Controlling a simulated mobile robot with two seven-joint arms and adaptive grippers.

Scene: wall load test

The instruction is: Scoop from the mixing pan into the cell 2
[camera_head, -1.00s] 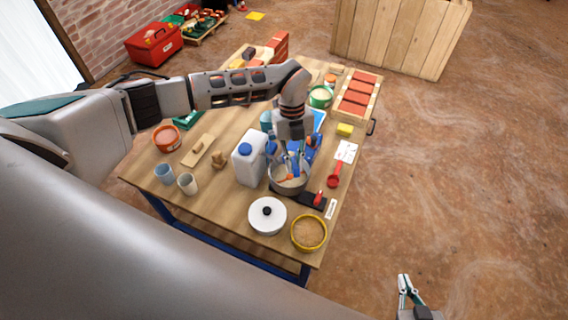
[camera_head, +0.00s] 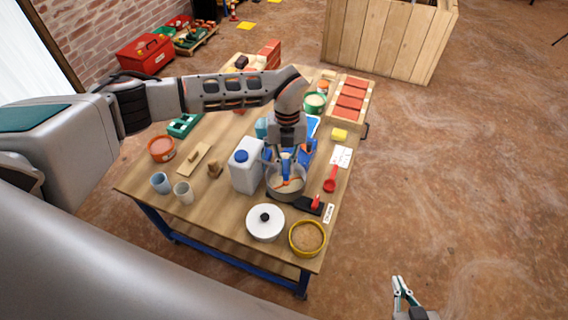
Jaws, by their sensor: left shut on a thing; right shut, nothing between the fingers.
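The metal mixing pan (camera_head: 270,191) stands on the near right part of the wooden table, with pale material inside. My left gripper (camera_head: 287,174) points down over the pan and is shut on a small tool with an orange part (camera_head: 289,182). The tool's lower end is in or just above the pan; I cannot tell whether it touches the material or carries any. A green compartment tray (camera_head: 184,125) lies at the table's left; I cannot tell which compartment is cell 2. My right gripper (camera_head: 403,293) is shut and empty, low over the floor right of the table.
A white jug (camera_head: 246,172) stands close left of the pan. Cups (camera_head: 161,183) stand at the left edge. A wooden tray of red bricks (camera_head: 350,98) lies at the far right.

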